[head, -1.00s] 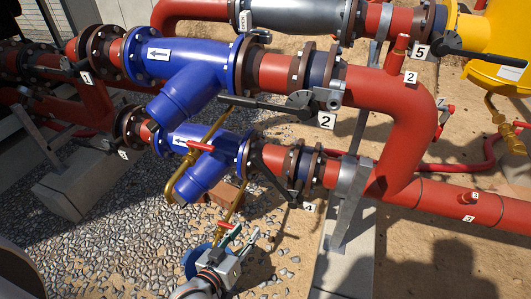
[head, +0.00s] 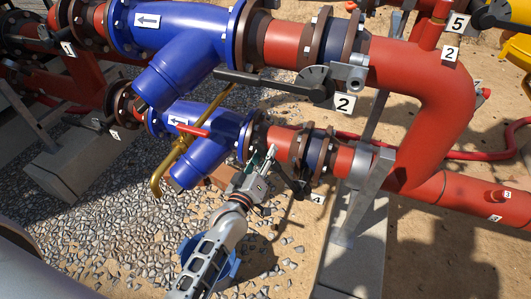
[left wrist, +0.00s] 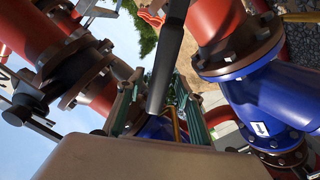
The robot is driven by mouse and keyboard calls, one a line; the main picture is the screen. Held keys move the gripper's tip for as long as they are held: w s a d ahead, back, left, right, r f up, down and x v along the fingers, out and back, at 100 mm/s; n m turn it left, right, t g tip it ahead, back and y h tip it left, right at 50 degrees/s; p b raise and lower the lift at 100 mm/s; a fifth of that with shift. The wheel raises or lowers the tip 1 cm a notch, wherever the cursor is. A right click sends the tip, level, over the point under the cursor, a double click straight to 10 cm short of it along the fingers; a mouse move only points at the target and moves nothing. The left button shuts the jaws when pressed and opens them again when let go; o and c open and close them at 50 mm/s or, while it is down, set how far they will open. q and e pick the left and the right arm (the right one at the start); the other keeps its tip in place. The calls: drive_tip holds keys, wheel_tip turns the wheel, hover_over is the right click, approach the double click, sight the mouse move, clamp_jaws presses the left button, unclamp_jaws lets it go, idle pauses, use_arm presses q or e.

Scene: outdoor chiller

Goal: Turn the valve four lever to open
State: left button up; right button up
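Valve four (head: 318,150) sits on the lower red pipe, with a white "4" tag (head: 318,199) below it. Its black lever shows at the hub (head: 299,187); the handle is mostly hidden behind my left gripper (head: 264,160). In the left wrist view, a long black lever (left wrist: 168,52) runs down between the two greenish fingers of the left gripper (left wrist: 155,92). The fingers stand apart on either side of it, with a gap visible; I cannot tell whether either finger touches it. My right gripper is in neither view.
A blue strainer body (head: 205,120) and a brass pipe (head: 175,165) lie just left of the gripper. The upper pipe's black lever (head: 265,84), tagged "2", hangs above. A steel support post (head: 365,195) stands right. Gravel (head: 110,215) is below.

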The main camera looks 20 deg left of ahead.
use_arm(q)
drive_tip(key=shift+w, duration=0.35)
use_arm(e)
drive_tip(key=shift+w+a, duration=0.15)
use_arm(q)
clamp_jaws()
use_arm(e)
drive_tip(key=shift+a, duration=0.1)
use_arm(q)
drive_tip(key=shift+a, duration=0.1)
